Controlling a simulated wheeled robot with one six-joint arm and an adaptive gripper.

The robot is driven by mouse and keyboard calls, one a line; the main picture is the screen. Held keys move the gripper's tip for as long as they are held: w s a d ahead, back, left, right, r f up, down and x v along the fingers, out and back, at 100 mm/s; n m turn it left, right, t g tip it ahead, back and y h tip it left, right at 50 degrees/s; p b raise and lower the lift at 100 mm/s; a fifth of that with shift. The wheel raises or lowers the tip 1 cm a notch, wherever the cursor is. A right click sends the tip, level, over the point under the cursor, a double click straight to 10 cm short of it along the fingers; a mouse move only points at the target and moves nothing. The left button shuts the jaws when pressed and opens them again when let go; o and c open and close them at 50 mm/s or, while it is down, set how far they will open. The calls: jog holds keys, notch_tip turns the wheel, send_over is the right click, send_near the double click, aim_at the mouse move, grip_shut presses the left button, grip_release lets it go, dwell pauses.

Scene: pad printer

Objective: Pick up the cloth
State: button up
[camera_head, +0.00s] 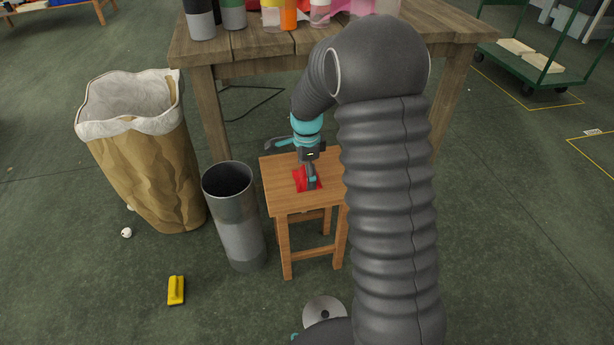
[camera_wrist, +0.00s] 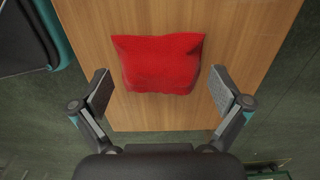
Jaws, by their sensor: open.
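A red cloth (camera_wrist: 158,64) lies folded on the wooden stool (camera_head: 283,207). It also shows on the stool in the head view (camera_head: 299,180), partly hidden by my gripper. My gripper (camera_wrist: 165,93) is open and empty in the wrist view. Its two fingers stand to the left and right of the cloth's near edge, apart from it. In the head view my gripper (camera_head: 312,184) points down over the stool and the cloth.
A grey metal cylinder bin (camera_head: 240,225) stands left of the stool, with a large paper sack (camera_head: 150,170) behind it. A wooden table (camera_head: 245,45) with several containers is behind. A yellow object (camera_head: 176,290) and a small white ball (camera_head: 126,232) lie on the floor.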

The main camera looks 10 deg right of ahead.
jog(key=shift+c, duration=0.3)
jog(key=c, duration=1.1)
jog(key=shift+o, duration=0.2)
jog(key=shift+r, duration=0.15)
jog(key=shift+r, duration=0.6)
notch_tip(320, 180, up, 3)
jog(key=shift+f, duration=0.15)
jog(key=s+d+r, duration=0.6)
jog(key=d, duration=0.4)
jog(key=shift+r, duration=0.4)
